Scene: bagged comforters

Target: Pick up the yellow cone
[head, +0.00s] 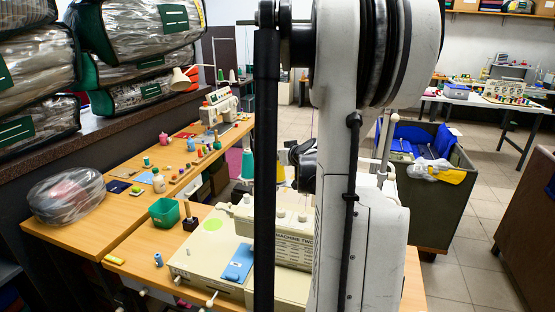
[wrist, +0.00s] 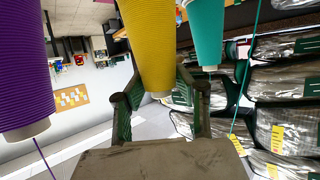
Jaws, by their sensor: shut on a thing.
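The yellow cone (wrist: 148,40) is a ribbed spool in the upper middle of the wrist view, its narrow end toward my gripper (wrist: 158,88). My gripper is shut on it near that narrow end, with a finger on either side. A purple cone (wrist: 22,70) is to the left and a teal cone (wrist: 206,32) to the right, both apart from the fingers. I cannot tell whether the yellow cone is clear of its support.
The wrist view looks inverted. In the head view a cream sewing machine (head: 205,262) stands on the wooden table (head: 130,247), with a green bin (head: 164,212) nearby. Bagged comforters (head: 150,35) are stacked at left. A grey cart (head: 440,215) stands at right, with open floor beyond.

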